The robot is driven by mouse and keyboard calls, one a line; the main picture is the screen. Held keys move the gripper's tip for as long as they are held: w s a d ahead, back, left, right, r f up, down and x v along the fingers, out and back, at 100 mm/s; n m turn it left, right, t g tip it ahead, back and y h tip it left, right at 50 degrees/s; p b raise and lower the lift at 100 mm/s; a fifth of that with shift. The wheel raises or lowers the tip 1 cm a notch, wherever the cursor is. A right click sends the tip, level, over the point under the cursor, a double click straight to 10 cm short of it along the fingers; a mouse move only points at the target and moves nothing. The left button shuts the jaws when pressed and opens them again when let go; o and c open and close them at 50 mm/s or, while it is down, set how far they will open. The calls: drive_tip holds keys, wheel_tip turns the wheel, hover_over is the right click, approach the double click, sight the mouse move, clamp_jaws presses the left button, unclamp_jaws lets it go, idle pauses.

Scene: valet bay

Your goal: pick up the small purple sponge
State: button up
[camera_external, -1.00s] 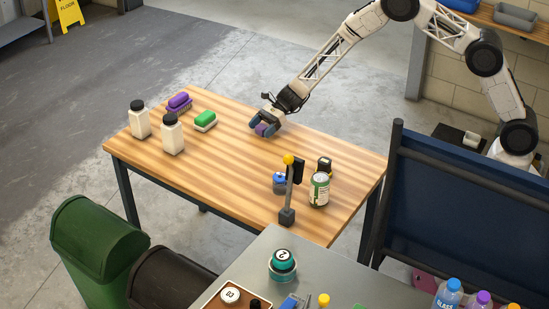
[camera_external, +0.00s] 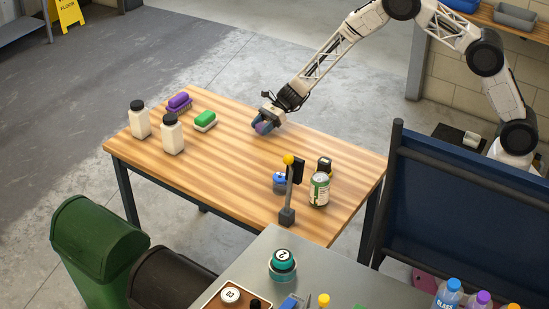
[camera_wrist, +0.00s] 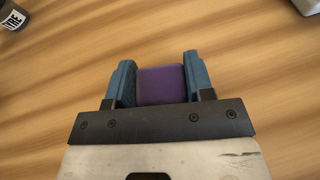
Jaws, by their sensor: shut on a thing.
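The small purple sponge (camera_wrist: 161,84) sits between the two blue fingers of my gripper (camera_wrist: 160,78) in the wrist view, with a finger against each side. In the external view my gripper (camera_external: 264,126) is low over the far right part of the wooden table, and the sponge (camera_external: 262,128) shows as a small purple patch between the fingers. I cannot tell whether the sponge touches the table.
A purple brush (camera_external: 179,102), a green-topped brush (camera_external: 205,121) and two white bottles (camera_external: 172,135) stand at the table's left. A can (camera_external: 319,190), a post with a yellow top (camera_external: 289,185) and a blue-topped jar (camera_external: 280,184) stand at the front right. The table's middle is clear.

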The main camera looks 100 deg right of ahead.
drive_tip(key=shift+r, duration=0.8)
drive_tip(key=shift+s+a+r, duration=0.15)
drive_tip(key=shift+s+r, duration=0.25)
drive_tip(key=shift+r, duration=0.25)
drive_tip(key=s+a, duration=0.2)
drive_tip(key=s, duration=0.2)
drive_tip(key=s+a+r, duration=0.1)
drive_tip(key=s+a, duration=0.1)
drive_tip(key=s, duration=0.3)
drive_tip(key=s+a, duration=0.2)
drive_tip(key=s, duration=0.3)
drive_tip(key=shift+r, duration=0.2)
